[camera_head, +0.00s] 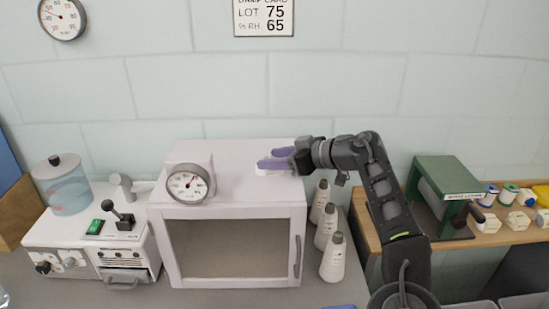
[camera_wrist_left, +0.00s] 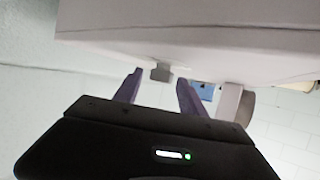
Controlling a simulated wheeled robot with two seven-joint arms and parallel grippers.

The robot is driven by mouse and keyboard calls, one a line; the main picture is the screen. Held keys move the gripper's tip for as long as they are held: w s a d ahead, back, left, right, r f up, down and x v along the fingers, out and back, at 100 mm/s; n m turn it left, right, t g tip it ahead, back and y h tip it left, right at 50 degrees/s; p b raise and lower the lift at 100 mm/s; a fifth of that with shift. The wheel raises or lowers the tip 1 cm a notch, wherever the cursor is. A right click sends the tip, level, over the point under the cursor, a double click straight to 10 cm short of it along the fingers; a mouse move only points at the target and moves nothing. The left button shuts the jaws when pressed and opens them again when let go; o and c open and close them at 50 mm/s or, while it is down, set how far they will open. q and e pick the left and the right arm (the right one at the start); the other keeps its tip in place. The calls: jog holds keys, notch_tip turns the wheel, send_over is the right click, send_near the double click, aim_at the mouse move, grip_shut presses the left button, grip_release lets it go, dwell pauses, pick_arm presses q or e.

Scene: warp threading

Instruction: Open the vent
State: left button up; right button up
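A white cabinet (camera_head: 234,212) with a glass front door stands in the middle of the bench. A small white fitting (camera_head: 262,172), likely the vent, sits on its top, partly hidden by my gripper. My left gripper (camera_head: 268,158) is at this fitting, its purple fingers pointing left over the cabinet top. In the left wrist view the fingers are apart with nothing held between them (camera_wrist_left: 158,82). A small grey tab (camera_wrist_left: 161,72) shows between and beyond the fingertips, against the cabinet (camera_wrist_left: 200,40). I cannot tell whether the fingers touch it. My right gripper is not in view.
A round dial (camera_head: 187,186) stands on the cabinet top, left of the gripper. Several white bottles (camera_head: 333,258) stand right of the cabinet. A white machine with a clear tank (camera_head: 62,190) is at left. A green device (camera_head: 447,190) sits on the shelf at right.

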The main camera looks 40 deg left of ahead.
pick_arm(q)
grip_shut()
dwell(0.4)
